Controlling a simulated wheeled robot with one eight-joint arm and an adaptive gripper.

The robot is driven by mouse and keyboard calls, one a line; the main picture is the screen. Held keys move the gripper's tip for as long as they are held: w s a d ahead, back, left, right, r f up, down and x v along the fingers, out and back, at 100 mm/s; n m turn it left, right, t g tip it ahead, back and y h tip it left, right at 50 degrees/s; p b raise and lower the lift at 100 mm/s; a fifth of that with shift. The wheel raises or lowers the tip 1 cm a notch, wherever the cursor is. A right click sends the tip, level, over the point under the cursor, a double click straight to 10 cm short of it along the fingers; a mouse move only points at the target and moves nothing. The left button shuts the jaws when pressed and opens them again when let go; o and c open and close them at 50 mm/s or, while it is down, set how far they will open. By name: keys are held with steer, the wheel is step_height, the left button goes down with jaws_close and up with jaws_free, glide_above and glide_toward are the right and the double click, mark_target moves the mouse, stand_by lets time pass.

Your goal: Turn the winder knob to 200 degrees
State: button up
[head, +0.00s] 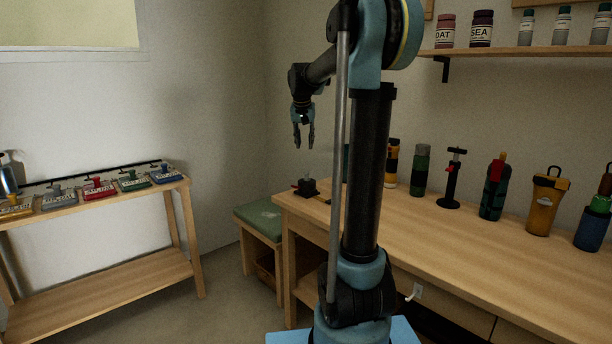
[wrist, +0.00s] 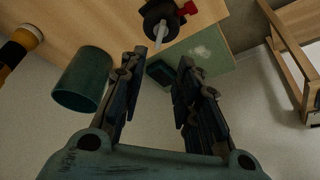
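A small black device, which looks like the winder, stands on the left end of the wooden workbench (head: 480,218). In the head view its black body (head: 307,187) carries a thin upright pale shaft (head: 307,169), with a bit of red at its left. In the wrist view the round black body (wrist: 158,12) and pale shaft (wrist: 161,34) show at the top, with a red part (wrist: 188,9) beside it. I cannot read any angle or scale. My gripper (head: 304,144) hangs above the device, pointing down, apart from it. Its fingers (wrist: 159,64) are spread and empty.
A green cylinder (wrist: 82,80) stands close left of my fingers in the wrist view. Several bottles and tools, including an orange canister (head: 543,205), line the bench's back. A green-topped stool (head: 261,217) and a low rack (head: 110,284) stand left. Air above the device is free.

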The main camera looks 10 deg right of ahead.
mark_target(307, 173)
steer(key=x, duration=1.6)
steer(key=shift+w+d+f, duration=0.1)
steer(key=shift+w+f, duration=0.05)
steer(key=shift+f, duration=0.05)
jaws_close()
